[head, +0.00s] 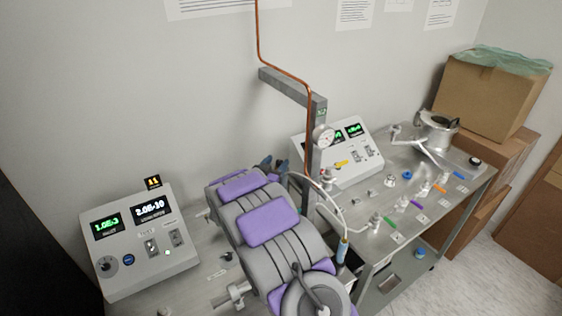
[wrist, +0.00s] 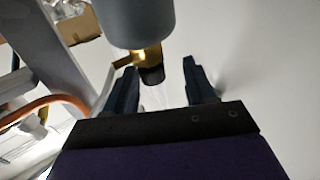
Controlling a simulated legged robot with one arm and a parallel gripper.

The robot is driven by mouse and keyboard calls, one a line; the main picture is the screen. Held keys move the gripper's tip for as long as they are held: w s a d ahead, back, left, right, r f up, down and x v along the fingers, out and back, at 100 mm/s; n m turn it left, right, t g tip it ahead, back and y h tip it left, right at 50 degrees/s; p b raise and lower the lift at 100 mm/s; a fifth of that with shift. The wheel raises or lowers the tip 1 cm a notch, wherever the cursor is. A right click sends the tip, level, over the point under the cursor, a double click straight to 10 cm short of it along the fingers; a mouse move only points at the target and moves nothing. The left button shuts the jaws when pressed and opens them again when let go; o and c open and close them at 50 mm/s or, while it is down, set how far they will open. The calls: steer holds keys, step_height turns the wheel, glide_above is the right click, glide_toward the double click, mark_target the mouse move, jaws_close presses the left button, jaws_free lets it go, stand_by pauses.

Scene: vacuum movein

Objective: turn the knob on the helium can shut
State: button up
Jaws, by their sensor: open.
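In the wrist view, a grey cylinder (wrist: 135,22), which looks like the helium can, comes in from the top edge. A brass valve (wrist: 148,56) with a dark knob (wrist: 152,76) sticks out of its lower end. My gripper (wrist: 159,66) is open, with one dark blue finger on each side of the valve and knob. I cannot tell whether either finger touches them. In the head view, the blue fingers of my gripper (head: 273,163) show beyond my purple and grey arm. The can and knob cannot be made out there.
A grey post (head: 313,135) with a copper pipe (head: 256,30) stands near my gripper. Another control box (head: 135,240) sits at left. Cardboard boxes (head: 485,95) stand at far right.

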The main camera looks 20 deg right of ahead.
mark_target(282, 161)
steer(key=shift+w+d, duration=0.35)
steer(key=shift+w, duration=0.25)
steer(key=d, duration=0.3)
steer(key=shift+w+f, duration=0.1)
steer(key=shift+w, duration=0.3)
steer(key=shift+d, duration=0.2)
steer(key=shift+a, duration=1)
steer(key=c, duration=0.5)
steer(key=shift+s+a, duration=0.1)
steer(key=shift+c, duration=0.5)
steer(key=shift+d+r, duration=0.2)
steer(key=shift+d, duration=0.25)
steer(key=c, duration=0.4)
steer(key=shift+o, duration=0.2)
steer(key=shift+a, duration=0.1)
